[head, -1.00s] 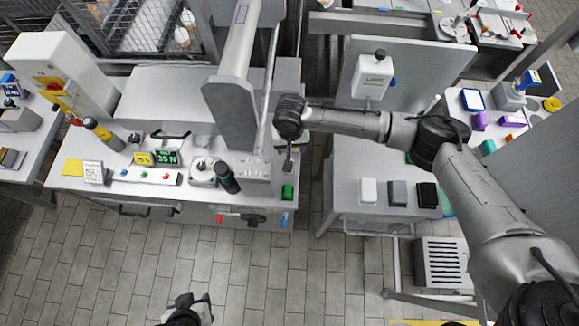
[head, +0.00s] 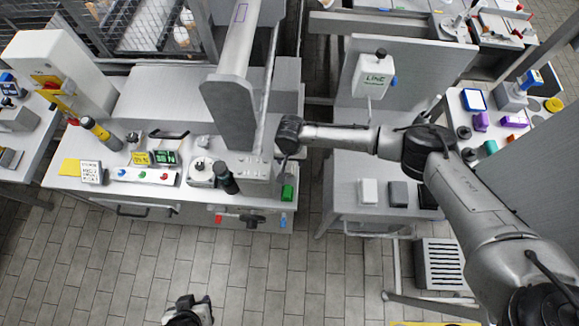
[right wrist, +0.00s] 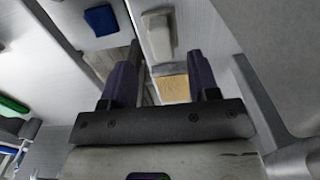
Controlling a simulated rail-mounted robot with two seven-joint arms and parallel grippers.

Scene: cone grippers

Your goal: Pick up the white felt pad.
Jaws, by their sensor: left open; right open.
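A small white pad (head: 369,191), which looks like the felt pad, lies on the right-hand bench near its front edge. It is the leftmost of a row with a grey pad (head: 398,194) and a black pad (head: 427,198). My right gripper (head: 282,164) is left of the pads, over the right end of the left bench, apart from the white pad. The right wrist view shows its two fingers (right wrist: 160,80) open with nothing between them. My left gripper (head: 190,306) is low at the bottom of the head view, open, far from the pads.
A gap separates the two benches. A white LINE box (head: 374,77) stands behind the pads, and my right arm passes above them.

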